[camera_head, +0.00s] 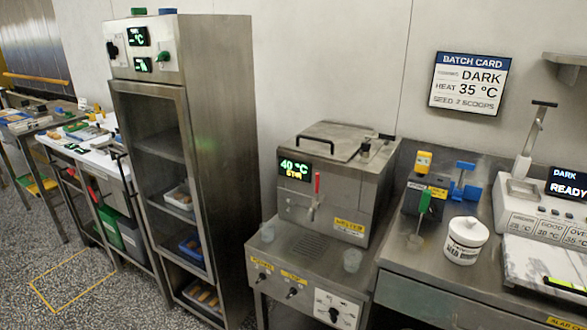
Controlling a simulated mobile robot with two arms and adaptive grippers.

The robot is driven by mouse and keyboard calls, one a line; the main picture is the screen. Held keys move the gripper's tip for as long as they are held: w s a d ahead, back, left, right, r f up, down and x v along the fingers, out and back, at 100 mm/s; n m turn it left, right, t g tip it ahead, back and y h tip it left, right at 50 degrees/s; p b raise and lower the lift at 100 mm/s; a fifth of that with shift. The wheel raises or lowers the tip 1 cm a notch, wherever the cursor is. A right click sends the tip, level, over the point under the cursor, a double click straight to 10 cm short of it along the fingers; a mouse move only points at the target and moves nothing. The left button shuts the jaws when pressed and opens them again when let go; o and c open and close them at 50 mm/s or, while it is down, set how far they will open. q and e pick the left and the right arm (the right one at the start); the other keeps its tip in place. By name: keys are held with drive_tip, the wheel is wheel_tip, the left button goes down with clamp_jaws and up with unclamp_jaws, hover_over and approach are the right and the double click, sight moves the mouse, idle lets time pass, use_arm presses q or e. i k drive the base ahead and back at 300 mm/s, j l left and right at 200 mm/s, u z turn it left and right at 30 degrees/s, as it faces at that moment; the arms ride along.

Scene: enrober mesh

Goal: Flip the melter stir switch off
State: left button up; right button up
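The melter (340,190) is a steel box with a lidded top, standing on a steel bench. Its display (295,170) reads 40 °C with a second line that looks like STIR. A red-handled lever (317,183) stands upright above a spout on its front. A small black knob (366,145) sits on its top. Below, the bench front carries two small dark switches, a left one (262,277) and a right one (292,292), under yellow labels too small to read. I cannot tell which is the stir switch. Neither of my grippers is in view.
A white dial panel (336,309) is right of the switches. Two clear cups (352,260) flank the melter's front. A tall steel cabinet (232,170) stands left. The right bench holds a white tub (466,240) and a tester (545,215). A batch card (469,83) hangs behind.

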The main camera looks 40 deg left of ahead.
sight(292, 292)
drive_tip(key=k+j, duration=0.8)
drive_tip(key=j, duration=0.2)
